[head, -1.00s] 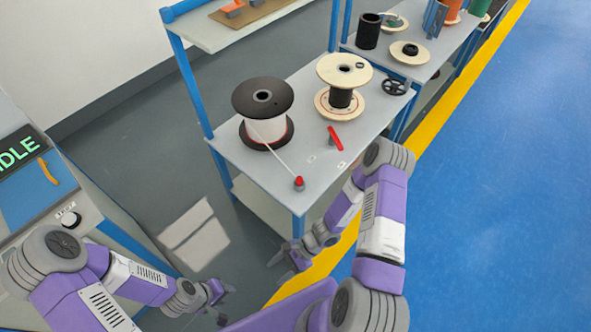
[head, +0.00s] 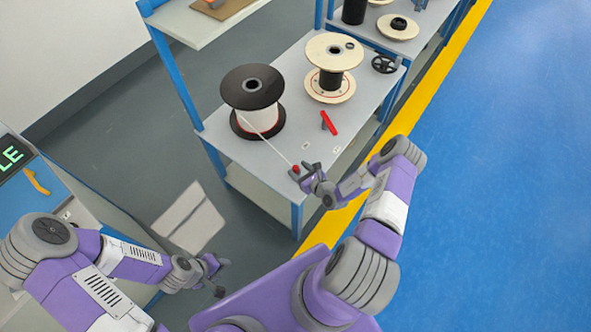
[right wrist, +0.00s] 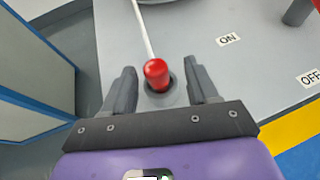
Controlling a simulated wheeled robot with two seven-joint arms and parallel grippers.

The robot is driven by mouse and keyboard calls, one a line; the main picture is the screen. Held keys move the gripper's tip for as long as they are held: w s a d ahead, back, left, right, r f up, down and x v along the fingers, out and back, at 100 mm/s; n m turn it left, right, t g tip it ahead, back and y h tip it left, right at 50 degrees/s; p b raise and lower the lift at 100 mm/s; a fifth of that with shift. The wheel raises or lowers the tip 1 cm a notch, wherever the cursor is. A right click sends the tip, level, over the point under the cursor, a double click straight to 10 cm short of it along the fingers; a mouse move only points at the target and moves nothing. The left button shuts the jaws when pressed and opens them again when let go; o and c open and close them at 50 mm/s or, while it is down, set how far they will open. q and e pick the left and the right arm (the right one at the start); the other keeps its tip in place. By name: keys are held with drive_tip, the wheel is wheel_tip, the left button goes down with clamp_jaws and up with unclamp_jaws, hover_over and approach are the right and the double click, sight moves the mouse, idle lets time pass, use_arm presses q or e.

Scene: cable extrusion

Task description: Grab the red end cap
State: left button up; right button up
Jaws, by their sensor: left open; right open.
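The red end cap (head: 296,169) sits at the end of a white cable, near the front corner of the grey table. In the right wrist view the red end cap (right wrist: 156,73) rests in a grey round holder (right wrist: 160,96). My right gripper (head: 305,171) is open at the cap. In the right wrist view its two fingers (right wrist: 160,85) stand on either side of the cap, with gaps on both sides. My left gripper (head: 219,275) is open and empty at the lower left, away from the table.
The white cable (head: 267,138) runs to a black-flanged spool (head: 252,87). A wooden spool (head: 333,48), a red lever (head: 329,122) and a black handwheel (head: 384,64) stand further back on the table. A blue leg (head: 297,218) is under the front corner.

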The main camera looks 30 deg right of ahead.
drive_tip(key=x, duration=0.2)
drive_tip(key=b+x, duration=0.1)
drive_tip(key=x, duration=0.1)
drive_tip(key=shift+a, duration=0.25)
drive_tip(key=shift+r, duration=0.1)
drive_tip(key=c, duration=1)
